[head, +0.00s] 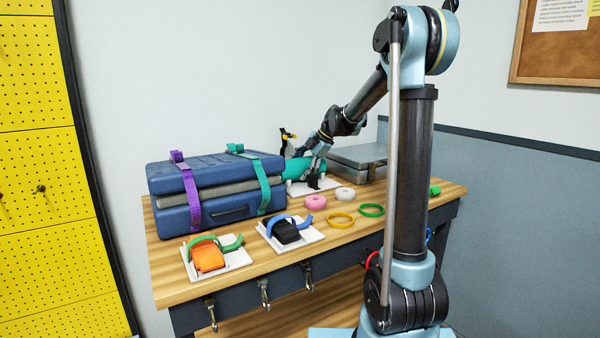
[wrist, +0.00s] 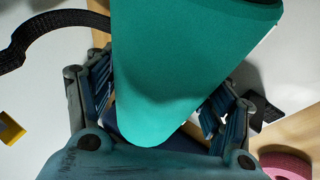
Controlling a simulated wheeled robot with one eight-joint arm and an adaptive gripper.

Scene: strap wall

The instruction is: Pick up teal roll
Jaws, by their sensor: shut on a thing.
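In the wrist view the teal roll (wrist: 185,70) fills the middle of the picture, between the two fingers of my gripper (wrist: 165,110). My gripper is shut on the roll, with a finger against each side. A white plate (head: 296,188) shows below the roll. I cannot tell whether the roll touches the plate. A black strap (wrist: 50,25) curves beside the roll at the upper left of the wrist view.
A blue case (head: 225,205) with purple and teal straps stands left of the roll. A grey case (head: 362,158) is at right. Pink tape (head: 315,202), white tape (head: 345,194) and yellow and green rings lie in front. Orange (head: 209,258) and black (head: 286,231) strapped blocks sit near the front edge.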

